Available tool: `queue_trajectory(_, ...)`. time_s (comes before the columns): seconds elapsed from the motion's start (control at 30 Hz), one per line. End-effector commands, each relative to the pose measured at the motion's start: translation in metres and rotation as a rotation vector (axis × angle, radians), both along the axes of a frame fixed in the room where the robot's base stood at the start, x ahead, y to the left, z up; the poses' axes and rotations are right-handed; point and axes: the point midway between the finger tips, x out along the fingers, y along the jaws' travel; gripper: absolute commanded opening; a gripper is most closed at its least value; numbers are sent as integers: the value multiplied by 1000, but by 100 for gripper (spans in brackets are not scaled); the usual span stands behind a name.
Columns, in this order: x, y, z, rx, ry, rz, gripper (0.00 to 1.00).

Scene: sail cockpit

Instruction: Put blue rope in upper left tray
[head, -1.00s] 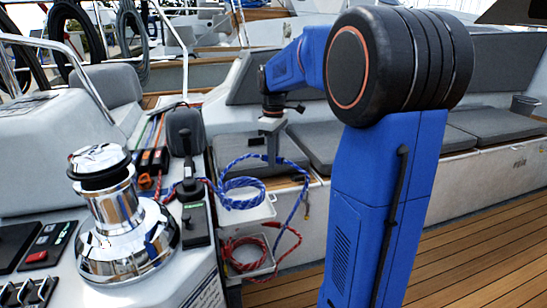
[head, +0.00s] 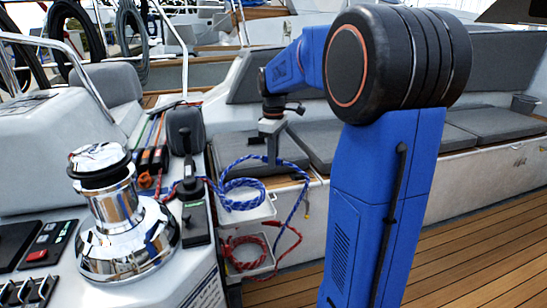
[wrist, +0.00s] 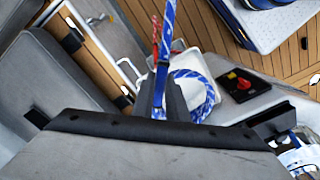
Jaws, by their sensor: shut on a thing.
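The blue rope (head: 243,185) has loose loops at the upper white tray (head: 262,212), mounted on the side of the cockpit console. One strand arches up to my gripper (head: 272,158), and another hangs outside the tray on the right, down toward the lower tray. My gripper points down above the tray's back right side. In the wrist view the fingers (wrist: 164,92) are closed around a strand of blue rope (wrist: 165,55). More blue loops lie over the white tray (wrist: 190,62) there. Whether every loop rests on the tray floor is unclear.
A lower tray (head: 268,269) holds red rope (head: 247,246), with a red strand rising at its right. A chrome winch (head: 122,225) and a black lever (head: 188,190) stand on the console at left. Grey bench cushions (head: 312,150) lie behind my gripper.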

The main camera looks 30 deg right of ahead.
Motion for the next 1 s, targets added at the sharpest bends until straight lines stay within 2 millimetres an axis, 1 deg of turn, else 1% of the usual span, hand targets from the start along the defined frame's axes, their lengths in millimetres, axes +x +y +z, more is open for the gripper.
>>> queue_trajectory(1.0,0,0,-25,0,0,0,0)
